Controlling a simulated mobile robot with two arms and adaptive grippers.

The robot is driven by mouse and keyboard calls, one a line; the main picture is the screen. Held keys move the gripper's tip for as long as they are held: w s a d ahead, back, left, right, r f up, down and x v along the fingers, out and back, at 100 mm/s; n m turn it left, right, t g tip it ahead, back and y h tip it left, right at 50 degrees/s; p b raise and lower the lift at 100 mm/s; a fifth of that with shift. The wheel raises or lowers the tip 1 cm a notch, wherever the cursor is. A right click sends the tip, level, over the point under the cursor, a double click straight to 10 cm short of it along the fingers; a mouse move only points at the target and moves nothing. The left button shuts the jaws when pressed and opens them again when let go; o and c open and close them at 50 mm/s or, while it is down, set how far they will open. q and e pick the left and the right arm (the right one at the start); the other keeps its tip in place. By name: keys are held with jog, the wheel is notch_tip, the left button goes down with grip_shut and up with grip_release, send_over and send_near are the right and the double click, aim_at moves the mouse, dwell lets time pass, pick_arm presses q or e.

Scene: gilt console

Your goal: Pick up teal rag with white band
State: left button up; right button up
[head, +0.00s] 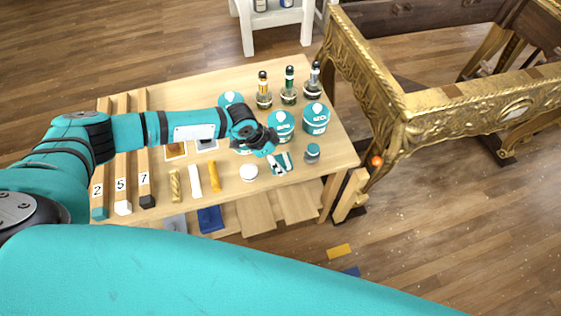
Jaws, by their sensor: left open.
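The teal rag with a white band (282,164) lies on the wooden table, between a white round item and a small teal jar. My left gripper (272,150) reaches in from the left and is open at the rag's upper left edge. It hides part of that edge. I cannot tell whether the fingers touch the rag. My right gripper does not show.
The small teal jar (312,152) stands just right of the rag, the white round item (248,172) to its left. Teal tins (315,118) and several bottles (289,86) stand behind. Numbered wooden bars (122,160) lie at left. The gilt console (400,120) is right of the table (342,150).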

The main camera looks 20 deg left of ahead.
pick_arm(q)
jog(key=shift+x, duration=1.5)
jog(key=shift+w+r, duration=0.1)
jog(key=c, duration=1.1)
jog(key=shift+o, duration=0.2)
jog(key=shift+r, duration=0.15)
jog(key=shift+r, duration=0.65)
jog(key=shift+s+r, duration=0.2)
jog(key=shift+r, duration=0.3)
jog(key=shift+s+r, duration=0.15)
jog(key=shift+r, duration=0.35)
jog(key=s+a+r+b, duration=0.1)
jog(key=s+a, duration=0.1)
jog(key=s, duration=1.3)
jog(key=shift+r, duration=0.25)
jog(key=shift+s, duration=0.1)
